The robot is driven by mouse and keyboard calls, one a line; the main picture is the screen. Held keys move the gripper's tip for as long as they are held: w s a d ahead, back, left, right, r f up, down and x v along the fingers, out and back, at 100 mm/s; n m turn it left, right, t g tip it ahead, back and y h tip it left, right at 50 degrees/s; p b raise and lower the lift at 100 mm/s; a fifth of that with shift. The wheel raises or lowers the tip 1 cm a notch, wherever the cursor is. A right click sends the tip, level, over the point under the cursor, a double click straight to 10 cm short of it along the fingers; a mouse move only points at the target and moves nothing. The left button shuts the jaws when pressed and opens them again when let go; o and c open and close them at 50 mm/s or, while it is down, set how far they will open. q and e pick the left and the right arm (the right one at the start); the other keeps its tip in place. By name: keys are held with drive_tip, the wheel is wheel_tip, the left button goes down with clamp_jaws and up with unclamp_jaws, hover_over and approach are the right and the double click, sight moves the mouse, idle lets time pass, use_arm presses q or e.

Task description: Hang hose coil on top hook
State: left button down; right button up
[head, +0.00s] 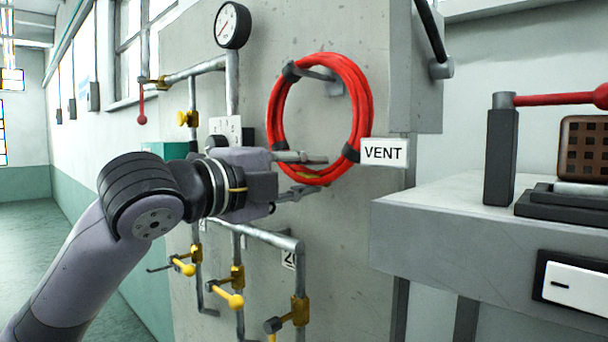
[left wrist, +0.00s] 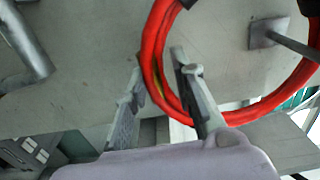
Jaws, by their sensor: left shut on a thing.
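The red hose coil (head: 367,105) with black ties is upright in front of the grey wall panel in the head view. My left gripper (head: 318,174) is shut on the coil's lower part. In the left wrist view the red hose (left wrist: 152,55) runs between the two fingers (left wrist: 157,62). A grey hook (head: 318,75) sticks out from a plate on the panel and shows inside the coil's upper opening. The hook also shows in the left wrist view (left wrist: 285,42). I cannot tell whether the coil rests on it. My right gripper is out of view.
A VENT sign (head: 384,153) is beside the coil's lower right. A pressure gauge (head: 232,25) and pipes are at the upper left, with yellow-handled valves (head: 228,295) below. A grey bench (head: 440,205) with a red-handled device stands at right.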

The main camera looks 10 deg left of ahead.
use_arm(q)
drive_tip(key=c, duration=1.3)
unclamp_jaws()
